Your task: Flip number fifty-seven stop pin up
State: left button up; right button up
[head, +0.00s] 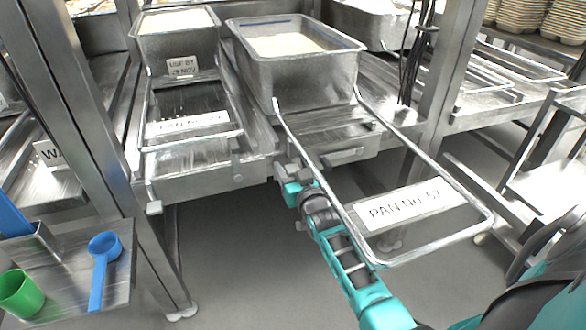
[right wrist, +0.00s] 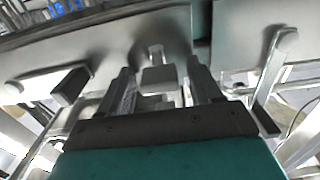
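The label "PAN No 57" (head: 410,204) sits on a wire handle frame (head: 460,238) that reaches forward from a deep metal pan (head: 300,78) of rice. My right gripper (head: 291,178) is at the front edge of the rack below this pan, left of the wire frame. In the right wrist view, a small metal block on a short stem, apparently the stop pin (right wrist: 158,78), stands between the two fingers of this gripper (right wrist: 162,82). The fingers look apart, with a gap on each side of the block. In the head view my gripper hides the pin. My left gripper is out of view.
A neighbouring pan (head: 178,40) with its own numbered label (head: 187,123) stands to the left. A rack post (head: 440,85) rises on the right. A side shelf at lower left holds a blue scoop (head: 103,262) and a green cup (head: 20,293). The floor below is clear.

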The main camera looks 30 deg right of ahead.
jog(key=shift+s+a+p, duration=0.15)
jog(key=shift+s+p, duration=0.4)
jog(key=p+v, duration=0.6)
jog(key=v, duration=0.5)
jog(key=shift+s+p, duration=0.3)
jog(key=shift+s, duration=0.1)
jog(key=shift+f, duration=0.1)
